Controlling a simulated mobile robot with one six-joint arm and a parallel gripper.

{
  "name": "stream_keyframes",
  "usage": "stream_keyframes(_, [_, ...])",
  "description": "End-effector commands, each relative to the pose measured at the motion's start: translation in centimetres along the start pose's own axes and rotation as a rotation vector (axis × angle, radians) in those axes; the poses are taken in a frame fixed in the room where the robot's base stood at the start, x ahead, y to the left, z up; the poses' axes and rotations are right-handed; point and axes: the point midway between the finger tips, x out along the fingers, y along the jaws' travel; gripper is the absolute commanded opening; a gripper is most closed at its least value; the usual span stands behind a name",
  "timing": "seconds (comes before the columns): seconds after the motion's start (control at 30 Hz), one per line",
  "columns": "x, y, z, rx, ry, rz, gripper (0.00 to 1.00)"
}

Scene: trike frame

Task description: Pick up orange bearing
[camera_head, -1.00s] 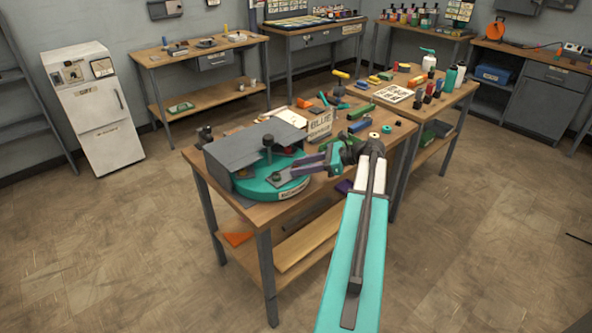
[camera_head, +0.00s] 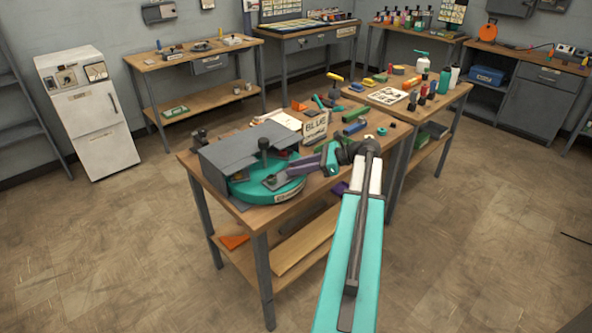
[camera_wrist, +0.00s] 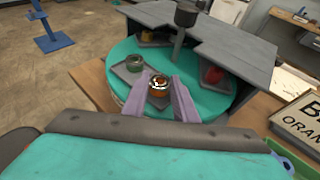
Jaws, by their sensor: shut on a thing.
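The orange bearing (camera_wrist: 158,86), an orange ring with a pale and dark centre, sits between the tips of my gripper's purple fingers in the wrist view. My gripper (camera_wrist: 160,92) is shut on it. A grey pad (camera_wrist: 157,102) on the teal turntable (camera_wrist: 115,75) lies under the bearing; I cannot tell whether they still touch. In the head view my gripper (camera_head: 292,168) reaches over the right side of the turntable (camera_head: 258,194), and the bearing is not clearly visible there.
A grey cover (camera_wrist: 240,43) with a dark knobbed post (camera_wrist: 180,40) stands over the turntable's far side. A green ring (camera_wrist: 134,62) sits on another pad. A sign (camera_head: 314,127) stands behind.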

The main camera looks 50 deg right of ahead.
Motion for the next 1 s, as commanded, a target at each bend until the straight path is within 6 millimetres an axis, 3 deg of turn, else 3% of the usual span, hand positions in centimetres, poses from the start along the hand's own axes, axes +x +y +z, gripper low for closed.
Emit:
stream_keyframes(0.27, [-1.0,0.0,2.5,-0.003,-0.001,0.0,0.02])
stream_keyframes(0.8, [-11.7,-0.5,-0.9,0.0,0.0,-0.003,0.02])
stream_keyframes(1.0, [-14.7,-0.5,-1.8,0.001,0.0,-0.002,0.02])
